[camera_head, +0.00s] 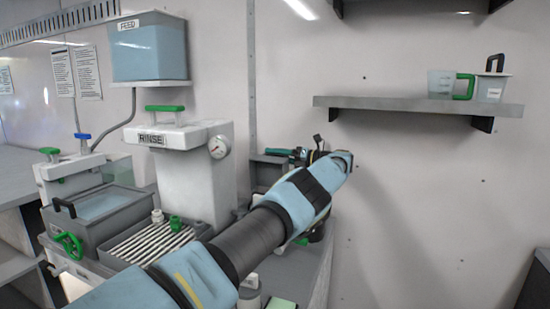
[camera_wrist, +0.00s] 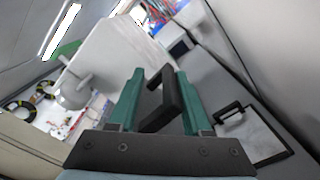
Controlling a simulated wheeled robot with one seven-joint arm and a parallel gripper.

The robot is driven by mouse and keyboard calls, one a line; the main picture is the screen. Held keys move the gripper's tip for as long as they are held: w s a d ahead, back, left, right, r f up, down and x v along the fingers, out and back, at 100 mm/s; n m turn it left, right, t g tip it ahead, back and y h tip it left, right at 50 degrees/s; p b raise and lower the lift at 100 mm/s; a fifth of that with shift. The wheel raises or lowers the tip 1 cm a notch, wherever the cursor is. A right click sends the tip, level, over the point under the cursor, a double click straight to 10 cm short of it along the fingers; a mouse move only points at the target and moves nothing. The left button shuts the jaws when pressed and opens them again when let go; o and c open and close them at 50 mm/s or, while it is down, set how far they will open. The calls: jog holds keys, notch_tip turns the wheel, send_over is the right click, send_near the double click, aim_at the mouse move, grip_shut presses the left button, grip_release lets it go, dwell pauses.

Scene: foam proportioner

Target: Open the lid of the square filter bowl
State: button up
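My gripper (camera_wrist: 156,76) has two green fingers standing apart in the wrist view. A black loop handle (camera_wrist: 172,98) shows in the gap between them, close to the right finger. I cannot tell whether it touches, and what it belongs to is mostly hidden. A grey square lid with a black handle (camera_wrist: 262,138) lies to the right, outside the fingers. In the head view my arm reaches to the back of the bench and hides most of what is there. I cannot tell for certain which part is the square filter bowl.
In the head view, a white RINSE housing (camera_head: 190,172) with a gauge stands left of my arm. An open grey tank (camera_head: 108,232) with a black handle is further left. A blue FEED tank (camera_head: 148,50) hangs above. A wall shelf (camera_head: 400,104) holds two containers.

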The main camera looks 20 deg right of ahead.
notch_tip(320, 180, up, 10)
jog(key=p, duration=0.2)
jog(key=shift+p, duration=0.4)
jog(key=shift+c, duration=0.2)
